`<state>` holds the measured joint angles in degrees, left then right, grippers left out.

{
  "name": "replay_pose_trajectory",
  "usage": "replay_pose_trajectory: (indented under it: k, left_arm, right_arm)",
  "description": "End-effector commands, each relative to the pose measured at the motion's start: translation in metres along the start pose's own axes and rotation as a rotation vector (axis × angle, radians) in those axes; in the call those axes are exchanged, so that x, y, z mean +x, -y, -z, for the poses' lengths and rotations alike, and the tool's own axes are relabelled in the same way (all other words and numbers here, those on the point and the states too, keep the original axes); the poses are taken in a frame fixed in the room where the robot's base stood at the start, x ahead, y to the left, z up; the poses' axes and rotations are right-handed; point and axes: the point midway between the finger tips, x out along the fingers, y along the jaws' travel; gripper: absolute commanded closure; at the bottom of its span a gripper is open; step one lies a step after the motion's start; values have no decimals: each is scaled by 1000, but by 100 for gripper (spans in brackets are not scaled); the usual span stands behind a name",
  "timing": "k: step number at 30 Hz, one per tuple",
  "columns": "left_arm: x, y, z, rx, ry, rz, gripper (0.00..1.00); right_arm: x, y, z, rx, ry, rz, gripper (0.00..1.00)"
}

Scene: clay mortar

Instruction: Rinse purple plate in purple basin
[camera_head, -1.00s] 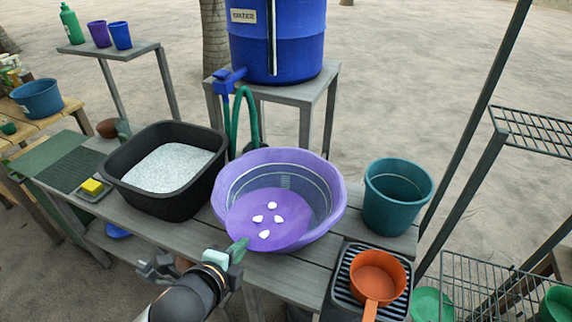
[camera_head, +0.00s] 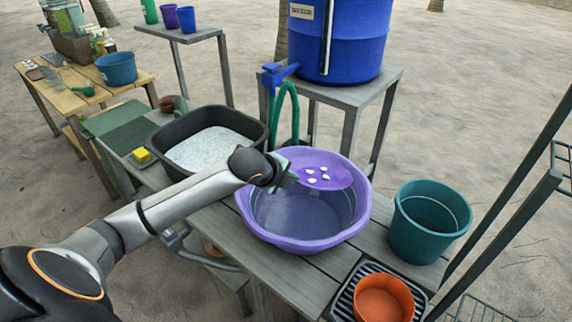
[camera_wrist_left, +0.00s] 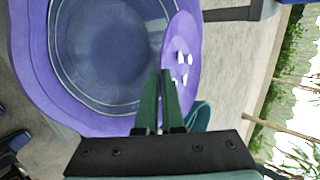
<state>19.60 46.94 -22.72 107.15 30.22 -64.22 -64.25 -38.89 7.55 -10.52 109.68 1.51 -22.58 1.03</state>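The purple basin (camera_head: 262,222) stands on the grey slatted table and also shows in the left wrist view (camera_wrist_left: 60,90). The purple plate (camera_head: 338,174), with several white spots on it, is above the back part of the basin in the head view. In the left wrist view the plate (camera_wrist_left: 185,40) is seen tilted at the basin's edge. My left gripper (camera_head: 289,176) is at the plate's left edge. In the left wrist view its green fingers (camera_wrist_left: 160,100) are close together with the plate's rim between them. My right gripper is not in view.
A black tub (camera_head: 180,123) of pale foamy water stands left of the basin. A blue water barrel (camera_head: 340,40) with a tap (camera_head: 280,74) and green hose (camera_head: 291,95) stands behind.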

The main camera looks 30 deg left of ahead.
Motion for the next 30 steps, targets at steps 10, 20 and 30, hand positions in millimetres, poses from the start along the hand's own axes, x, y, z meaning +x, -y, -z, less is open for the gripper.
replay_pose_trajectory:
  k: [10,20,30]
  left_arm:
    - [1,20,-32,-17,25,-41,100]
    - [29,-8,-29,-18,25,-42,100]
    - [60,-39,-26,-17,25,-41,100]
  right_arm:
    - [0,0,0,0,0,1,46]
    - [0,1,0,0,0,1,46]
    - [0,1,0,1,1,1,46]
